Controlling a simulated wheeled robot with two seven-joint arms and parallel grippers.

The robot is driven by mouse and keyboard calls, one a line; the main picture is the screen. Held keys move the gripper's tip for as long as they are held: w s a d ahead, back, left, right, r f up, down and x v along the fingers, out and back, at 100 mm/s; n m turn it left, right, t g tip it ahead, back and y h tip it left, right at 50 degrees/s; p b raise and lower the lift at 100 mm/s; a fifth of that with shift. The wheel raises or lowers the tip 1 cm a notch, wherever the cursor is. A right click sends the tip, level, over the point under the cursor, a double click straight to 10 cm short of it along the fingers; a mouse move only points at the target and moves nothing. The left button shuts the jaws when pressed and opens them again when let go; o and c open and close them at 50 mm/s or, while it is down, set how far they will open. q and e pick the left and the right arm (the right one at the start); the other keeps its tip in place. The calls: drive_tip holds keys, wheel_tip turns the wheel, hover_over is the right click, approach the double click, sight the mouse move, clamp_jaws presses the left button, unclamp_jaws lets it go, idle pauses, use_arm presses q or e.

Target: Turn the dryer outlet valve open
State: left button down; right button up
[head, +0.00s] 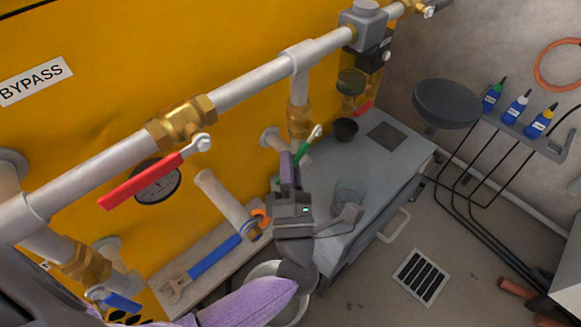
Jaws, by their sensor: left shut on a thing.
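A brass valve (298,119) with a green lever (304,149) sits on the short vertical branch below the white main pipe. No readable label names it as the dryer outlet valve. The lever slants from its pale pivot end at upper right down to the left. My left gripper (290,170) is shut on the lower end of the green lever, and its fingers hide that end. My right gripper is not in view.
A red-lever valve (183,119) sits on the main pipe (265,84), near a BYPASS label (36,81). A blue-lever valve (87,265) is at lower left. A blue wrench (213,257) lies on the ledge. A grey cabinet (385,172) stands right of my gripper.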

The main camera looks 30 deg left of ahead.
use_arm(q)
drive_tip(key=shift+f, duration=0.1)
drive_tip(key=c, duration=0.5)
unclamp_jaws()
drive_tip(key=shift+c, duration=0.2)
drive_tip(key=v, duration=1)
